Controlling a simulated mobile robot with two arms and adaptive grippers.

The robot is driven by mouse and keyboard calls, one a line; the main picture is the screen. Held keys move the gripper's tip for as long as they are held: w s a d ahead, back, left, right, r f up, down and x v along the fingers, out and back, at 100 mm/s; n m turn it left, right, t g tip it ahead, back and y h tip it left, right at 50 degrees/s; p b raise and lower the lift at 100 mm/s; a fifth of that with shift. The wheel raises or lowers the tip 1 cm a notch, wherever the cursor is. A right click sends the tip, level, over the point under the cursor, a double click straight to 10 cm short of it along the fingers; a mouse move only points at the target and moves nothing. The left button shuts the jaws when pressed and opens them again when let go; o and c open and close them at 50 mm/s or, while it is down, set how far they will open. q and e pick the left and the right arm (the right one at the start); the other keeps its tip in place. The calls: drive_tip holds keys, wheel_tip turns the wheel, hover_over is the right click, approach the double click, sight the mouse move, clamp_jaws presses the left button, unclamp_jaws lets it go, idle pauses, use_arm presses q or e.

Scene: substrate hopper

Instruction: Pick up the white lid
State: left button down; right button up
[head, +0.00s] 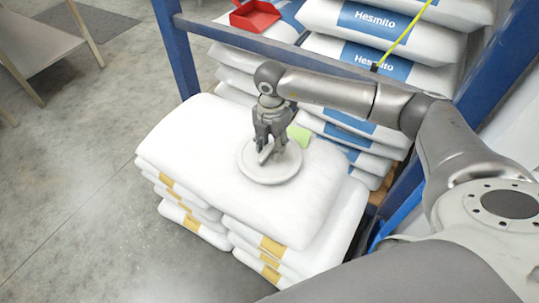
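The white lid (270,175) is a round, pale disc lying flat on top of the stacked white bags, near the right part of the top bag. My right gripper (267,149) points down over the middle of the lid, with its fingertips at or very close to the lid's centre. The fingers hide the lid's middle, so I cannot tell whether they are closed on a knob or handle there. My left gripper is not in view.
The lid rests on a stack of white bags (190,140). A green piece (299,134) lies just behind the lid. A blue rack (177,50) stands behind, with "Hesmito" bags (365,20) and a red tray (255,15). A metal table (35,45) is far left; floor between is clear.

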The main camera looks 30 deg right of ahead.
drive_tip(key=shift+f, duration=0.25)
clamp_jaws()
idle(0.5)
